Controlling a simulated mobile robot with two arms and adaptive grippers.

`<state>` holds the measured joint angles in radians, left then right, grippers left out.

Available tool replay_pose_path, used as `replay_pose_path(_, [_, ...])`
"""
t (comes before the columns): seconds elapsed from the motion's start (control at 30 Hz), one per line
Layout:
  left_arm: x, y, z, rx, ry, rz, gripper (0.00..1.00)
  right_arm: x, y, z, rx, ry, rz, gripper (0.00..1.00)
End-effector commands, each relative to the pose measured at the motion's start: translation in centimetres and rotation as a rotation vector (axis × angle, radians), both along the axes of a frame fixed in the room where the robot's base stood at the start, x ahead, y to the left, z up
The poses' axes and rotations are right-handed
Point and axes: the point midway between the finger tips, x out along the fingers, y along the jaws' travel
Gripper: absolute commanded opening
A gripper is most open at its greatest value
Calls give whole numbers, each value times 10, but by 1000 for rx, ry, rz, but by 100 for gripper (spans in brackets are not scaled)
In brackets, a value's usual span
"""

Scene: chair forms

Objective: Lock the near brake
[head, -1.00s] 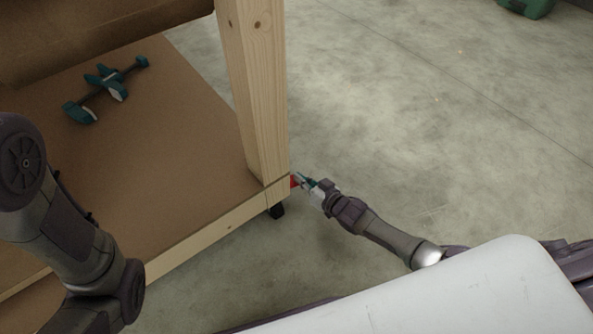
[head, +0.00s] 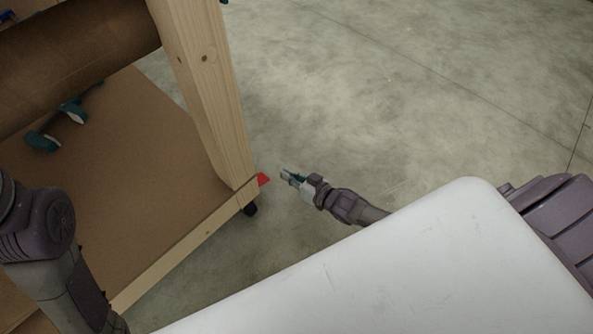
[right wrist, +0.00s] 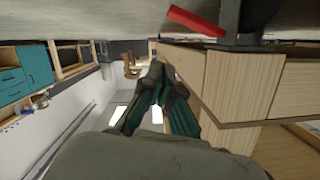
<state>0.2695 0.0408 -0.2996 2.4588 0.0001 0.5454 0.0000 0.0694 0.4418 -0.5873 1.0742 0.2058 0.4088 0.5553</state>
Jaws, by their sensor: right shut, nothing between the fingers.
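The near brake is a red lever (head: 263,179) sticking out at the bottom corner of the wooden cart, by a dark caster (head: 250,210). In the right wrist view, the red lever (right wrist: 195,21) is at the top beside the dark caster (right wrist: 257,14), slightly slanted; I cannot tell whether it is locked. My right gripper (head: 284,174) is shut and empty, just right of the lever with a small gap between them. Its teal and dark fingers (right wrist: 157,85) come together in the right wrist view. My left arm is at the left edge; its gripper is out of frame.
A wooden post (head: 208,90) rises above the caster corner. Open concrete floor (head: 400,90) lies right and beyond.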

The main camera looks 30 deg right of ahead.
Motion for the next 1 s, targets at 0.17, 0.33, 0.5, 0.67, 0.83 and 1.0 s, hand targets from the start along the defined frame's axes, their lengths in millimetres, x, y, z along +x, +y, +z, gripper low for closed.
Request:
replay_pose_path(0.17, [7,1,-4,-3,42,-2,40,-22,-10,8,1,0,0,0])
replay_pose_path(0.33, [8,1,-8,-4,53,-3,40,-28,-13,8,1,-2,-1,0])
replay_pose_path(0.5, [8,1,-8,-4,53,-3,40,-28,-13,7,1,-2,-1,0])
replay_pose_path(0.67, [8,1,-8,-4,53,-3,40,-28,-13,7,1,-2,-1,0])
replay_pose_path(0.83, [8,1,-8,-4,53,-3,40,-28,-13,7,1,-2,0,0])
replay_pose_path(1.0, [8,1,-8,-4,53,-3,40,-28,-13,7,0,-1,0,0])
